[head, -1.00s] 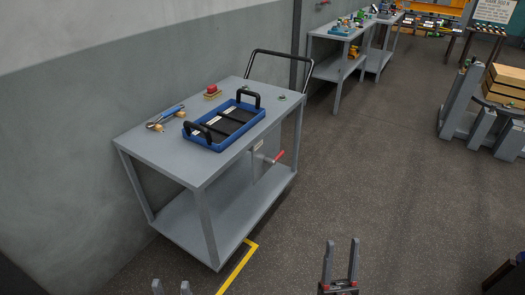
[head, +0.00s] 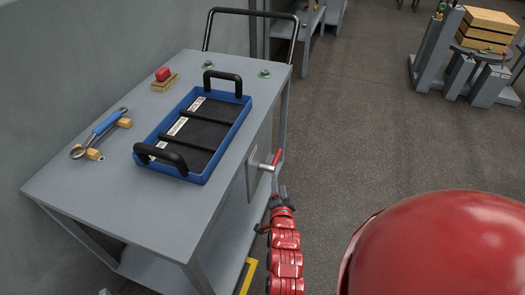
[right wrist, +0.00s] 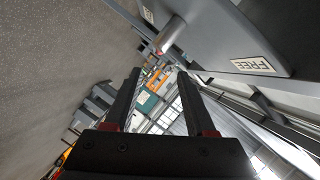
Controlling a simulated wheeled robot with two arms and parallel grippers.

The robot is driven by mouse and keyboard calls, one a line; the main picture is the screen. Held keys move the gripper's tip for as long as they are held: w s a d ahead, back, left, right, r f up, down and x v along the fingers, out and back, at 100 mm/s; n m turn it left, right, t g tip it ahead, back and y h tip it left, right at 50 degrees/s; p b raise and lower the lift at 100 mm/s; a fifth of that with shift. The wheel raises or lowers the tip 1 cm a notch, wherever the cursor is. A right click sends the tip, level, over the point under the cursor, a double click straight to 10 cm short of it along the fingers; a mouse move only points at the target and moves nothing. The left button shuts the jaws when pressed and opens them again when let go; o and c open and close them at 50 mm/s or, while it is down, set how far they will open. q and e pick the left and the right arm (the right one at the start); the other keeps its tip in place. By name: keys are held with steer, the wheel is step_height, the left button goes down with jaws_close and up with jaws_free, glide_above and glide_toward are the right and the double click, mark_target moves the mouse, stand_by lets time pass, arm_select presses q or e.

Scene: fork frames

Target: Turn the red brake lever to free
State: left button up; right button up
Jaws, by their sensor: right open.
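The red brake lever (head: 277,158) sticks out from a grey plate on the right side of the grey trolley (head: 200,238), on a short metal pivot. My right gripper (head: 277,190) is open just below and in front of the lever in the head view; I cannot tell there whether it touches. In the right wrist view the open fingers (right wrist: 160,78) have nothing between them. The lever's metal pivot (right wrist: 170,34) shows beyond the tips, with a bit of red at its end. A FREE label (right wrist: 253,64) is on the plate.
On the trolley top are a blue tray (head: 214,160) with black handles, a blue-handled tool (head: 106,122) and a red-topped brush-like block (head: 163,76). A black push handle (head: 251,12) rises at the far end. Open floor (head: 350,140) lies right of the trolley.

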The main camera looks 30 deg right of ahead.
mark_target(278, 155)
steer(key=b+x, duration=0.1)
steer(key=x, duration=1.4)
steer(key=shift+w+d, duration=0.25)
steer(key=shift+w, duration=0.05)
steer(key=shift+w+d+b, duration=0.25)
steer(key=shift+w+b, duration=0.05)
steer(key=shift+w, duration=0.1)
jaws_close()
stand_by(0.4)
